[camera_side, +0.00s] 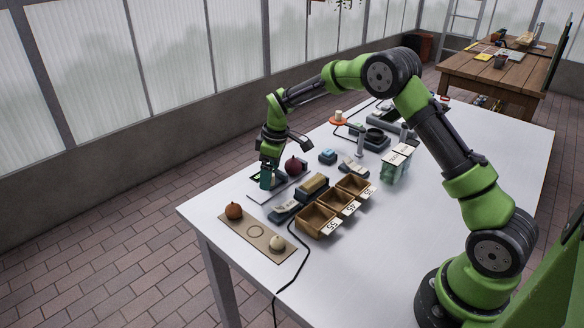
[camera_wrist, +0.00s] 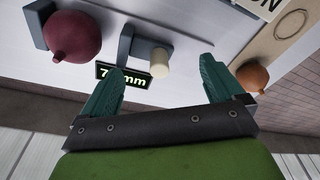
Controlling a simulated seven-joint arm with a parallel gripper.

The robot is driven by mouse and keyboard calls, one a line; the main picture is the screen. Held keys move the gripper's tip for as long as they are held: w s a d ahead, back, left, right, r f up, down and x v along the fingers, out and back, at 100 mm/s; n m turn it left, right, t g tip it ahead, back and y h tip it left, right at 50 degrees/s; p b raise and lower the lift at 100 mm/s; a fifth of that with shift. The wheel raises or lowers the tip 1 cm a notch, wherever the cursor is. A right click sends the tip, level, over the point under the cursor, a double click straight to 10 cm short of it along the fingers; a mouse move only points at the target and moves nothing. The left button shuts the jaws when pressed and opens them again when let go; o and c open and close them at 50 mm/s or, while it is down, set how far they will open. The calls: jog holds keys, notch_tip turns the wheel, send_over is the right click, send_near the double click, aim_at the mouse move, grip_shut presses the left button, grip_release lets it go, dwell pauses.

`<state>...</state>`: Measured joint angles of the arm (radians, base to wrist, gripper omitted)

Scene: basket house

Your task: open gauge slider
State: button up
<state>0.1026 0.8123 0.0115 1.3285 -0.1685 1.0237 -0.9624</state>
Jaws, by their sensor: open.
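The gauge is a pale plate (camera_side: 259,198) on the table's far left part, partly hidden by my gripper in the side view. In the wrist view its slider (camera_wrist: 136,45) is a blue-grey block with a cream cylindrical knob (camera_wrist: 160,63).
Wooden bins (camera_side: 316,220) with labels stand to the gauge's right. A black cable runs over the table's front edge.

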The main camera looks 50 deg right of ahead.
jog(key=shift+s+d+r, duration=0.1)
jog(key=shift+r, duration=2.85)
jog(key=shift+s+f+m, duration=0.1)
jog(key=shift+f+m, duration=0.15)
jog(key=shift+m, duration=0.25)
jog(key=s+a+r+m+t, duration=0.2)
jog(key=s+r, duration=0.3)
jog(key=s, duration=0.5)
jog(key=s+a+r+m+t, duration=0.1)
jog(key=s+r+m, duration=0.3)
jog(key=s, duration=0.6)
jog(key=s+a+r+m+t+y, duration=0.1)
jog(key=s+a+r+m+t, duration=0.1)
jog(key=s+r, duration=0.4)
jog(key=s+a+m, duration=0.1)
jog(key=s+a, duration=0.1)
jog(key=s, duration=0.2)
jog(key=shift+s+r+t, duration=0.15)
jog(key=shift+s+t, duration=0.15)
